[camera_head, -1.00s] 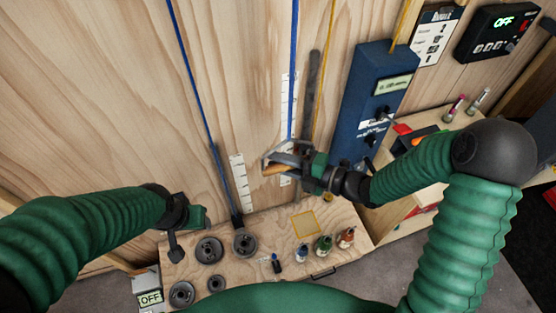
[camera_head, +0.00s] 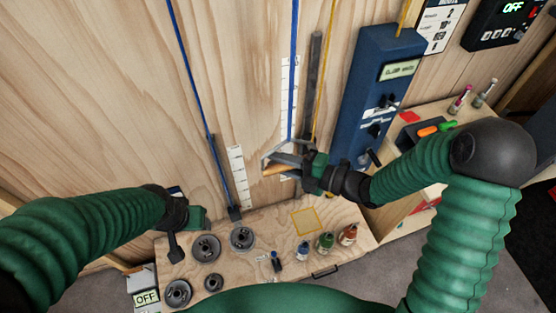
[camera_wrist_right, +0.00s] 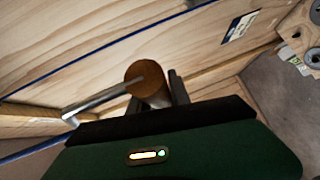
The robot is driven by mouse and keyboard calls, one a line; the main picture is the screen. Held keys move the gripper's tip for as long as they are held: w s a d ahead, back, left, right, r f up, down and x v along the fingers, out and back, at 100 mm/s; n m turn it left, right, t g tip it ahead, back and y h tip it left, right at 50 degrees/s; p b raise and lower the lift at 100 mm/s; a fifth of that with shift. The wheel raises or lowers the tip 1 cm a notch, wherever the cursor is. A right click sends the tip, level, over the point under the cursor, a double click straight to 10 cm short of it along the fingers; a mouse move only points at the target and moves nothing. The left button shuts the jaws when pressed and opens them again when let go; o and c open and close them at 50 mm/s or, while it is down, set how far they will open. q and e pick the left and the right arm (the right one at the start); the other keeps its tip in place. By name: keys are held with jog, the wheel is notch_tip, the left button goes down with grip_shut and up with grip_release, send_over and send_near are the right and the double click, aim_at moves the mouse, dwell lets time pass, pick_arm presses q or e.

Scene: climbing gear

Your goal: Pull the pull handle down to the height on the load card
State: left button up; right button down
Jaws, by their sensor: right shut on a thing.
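The pull handle (camera_head: 279,170) is a short wooden bar on a metal bracket below the right-hand blue rope (camera_head: 293,70). My right gripper (camera_head: 291,164) is shut on it, in front of the lower end of a white scale strip (camera_head: 286,92). In the right wrist view, the round wooden end of the handle (camera_wrist_right: 146,79) shows at the fingers. My left gripper (camera_head: 186,220) is low on the left, away from the handle; its fingers are unclear. A white printed card (camera_head: 437,27) hangs at upper right; its text is too small to read, so I cannot tell if it is the load card.
A blue box (camera_head: 372,90) with a display and knobs stands right of the handle. The wooden bench (camera_head: 262,218) holds dark weight plates (camera_head: 206,248) and small bottles (camera_head: 325,243). A second scale strip (camera_head: 239,176) stands beside the left blue rope (camera_head: 190,70).

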notch_tip(320, 180, down, 34)
jog(key=b, duration=3)
jog(key=shift+s, duration=0.1)
jog(key=c, duration=1.2)
grip_release()
jog(key=shift+r, duration=0.1)
jog(key=v, duration=1.7)
jog(key=shift+f, duration=0.2)
jog(key=shift+a, duration=0.1)
